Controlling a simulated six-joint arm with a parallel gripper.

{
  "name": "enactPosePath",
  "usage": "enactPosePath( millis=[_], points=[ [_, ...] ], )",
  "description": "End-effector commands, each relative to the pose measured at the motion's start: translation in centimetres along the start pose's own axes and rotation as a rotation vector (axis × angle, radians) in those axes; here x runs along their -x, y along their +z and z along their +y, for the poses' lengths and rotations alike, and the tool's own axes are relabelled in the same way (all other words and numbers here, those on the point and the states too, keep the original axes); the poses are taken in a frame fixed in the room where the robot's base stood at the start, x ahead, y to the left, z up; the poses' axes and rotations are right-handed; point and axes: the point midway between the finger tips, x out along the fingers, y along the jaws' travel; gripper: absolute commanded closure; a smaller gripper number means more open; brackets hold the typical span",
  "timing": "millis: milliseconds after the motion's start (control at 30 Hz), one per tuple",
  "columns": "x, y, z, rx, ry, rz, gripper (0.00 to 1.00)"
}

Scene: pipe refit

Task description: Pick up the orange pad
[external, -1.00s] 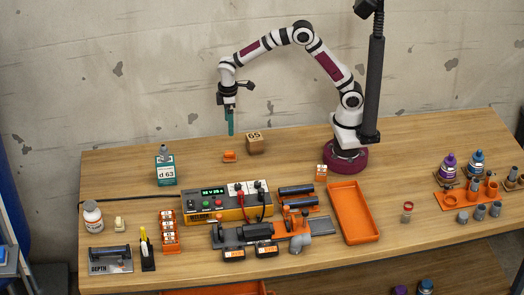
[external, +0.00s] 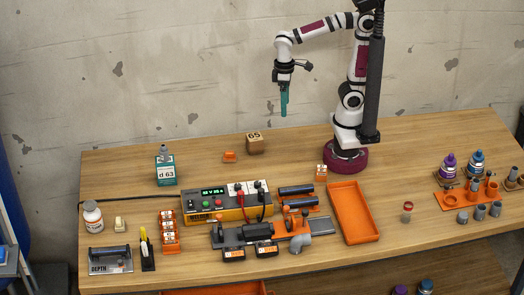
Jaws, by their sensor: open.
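A small orange piece (external: 229,157), which looks like the orange pad, lies on the table near its back edge, left of a wooden block marked 65 (external: 254,144). My gripper (external: 284,112) has teal fingers pointing down. It hangs in the air up and to the right of the orange piece and the block, apart from both. It is open, with nothing visible between its fingers.
A teal container labelled d 63 (external: 165,171) stands left of the orange piece. A yellow-sided power unit (external: 213,214) with cables is in front. An empty-looking orange tray (external: 353,212) lies to the right. The back strip around the orange piece is mostly clear.

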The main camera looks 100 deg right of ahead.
Motion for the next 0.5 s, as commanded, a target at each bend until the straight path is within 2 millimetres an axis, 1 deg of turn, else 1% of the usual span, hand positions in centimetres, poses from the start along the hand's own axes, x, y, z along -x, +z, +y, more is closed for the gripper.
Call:
enactPosePath(
  millis=[33, 100, 133, 200, 300, 333, 500],
  points=[
    [-0.9, 3.5, 0.1, -0.044, -0.015, -0.004, 0.0],
    [-2.5, 7.3, 0.4, -0.11, -0.032, -0.016, 0.0],
    [-3.1, 8.6, 0.6, -0.132, -0.037, -0.021, 0.0],
    [-4.1, 10.3, 0.8, -0.166, -0.045, -0.028, 0.0],
    [-4.6, 11.1, 0.9, -0.184, -0.047, -0.034, 0.0],
    [-4.6, 11.1, 0.9, -0.185, -0.047, -0.034, 0.03],
    [-4.6, 11.1, 0.9, -0.184, -0.046, -0.034, 0.03]
  ],
)
